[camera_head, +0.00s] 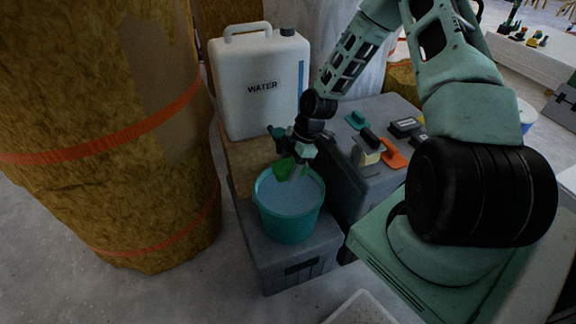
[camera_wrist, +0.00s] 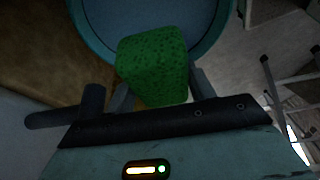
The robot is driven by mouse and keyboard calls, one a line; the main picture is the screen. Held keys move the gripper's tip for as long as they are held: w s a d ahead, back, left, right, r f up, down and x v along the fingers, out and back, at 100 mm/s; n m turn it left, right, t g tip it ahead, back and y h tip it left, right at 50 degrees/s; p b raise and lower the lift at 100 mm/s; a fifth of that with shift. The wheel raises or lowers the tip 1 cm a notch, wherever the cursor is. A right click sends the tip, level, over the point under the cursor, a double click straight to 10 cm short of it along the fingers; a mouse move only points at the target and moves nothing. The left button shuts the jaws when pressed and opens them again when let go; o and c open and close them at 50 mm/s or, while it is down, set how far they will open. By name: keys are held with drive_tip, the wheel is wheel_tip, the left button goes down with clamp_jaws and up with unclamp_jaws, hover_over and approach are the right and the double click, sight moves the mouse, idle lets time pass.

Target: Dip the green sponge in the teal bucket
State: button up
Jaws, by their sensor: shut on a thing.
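The green sponge (camera_wrist: 153,62) is a block held between the fingers of my gripper (camera_wrist: 158,88) in the wrist view. My gripper is shut on it. In the head view my gripper (camera_head: 293,170) points down over the back of the teal bucket (camera_head: 287,230), and the sponge (camera_head: 284,166) shows at the bucket's back rim. The bucket holds a pale bluish fill. The bucket's rim (camera_wrist: 226,45) also shows beyond the sponge in the wrist view. I cannot tell whether the sponge touches the fill.
The bucket stands on a grey case. A white water canister (camera_head: 258,85) stands behind it. A grey box (camera_head: 350,190) at the right carries an orange-based trowel (camera_head: 393,153) and other tools. A large strapped yellow-brown roll (camera_head: 110,120) stands close on the left.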

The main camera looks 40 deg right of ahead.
wheel_tip(320, 180, down, 10)
drive_tip(key=b, duration=0.7)
idle(0.9)
wheel_tip(320, 180, up, 9)
drive_tip(key=p, duration=0.7)
drive_tip(key=shift+f+p, duration=0.15)
drive_tip(key=shift+p, duration=0.15)
drive_tip(key=shift+a, duration=0.1)
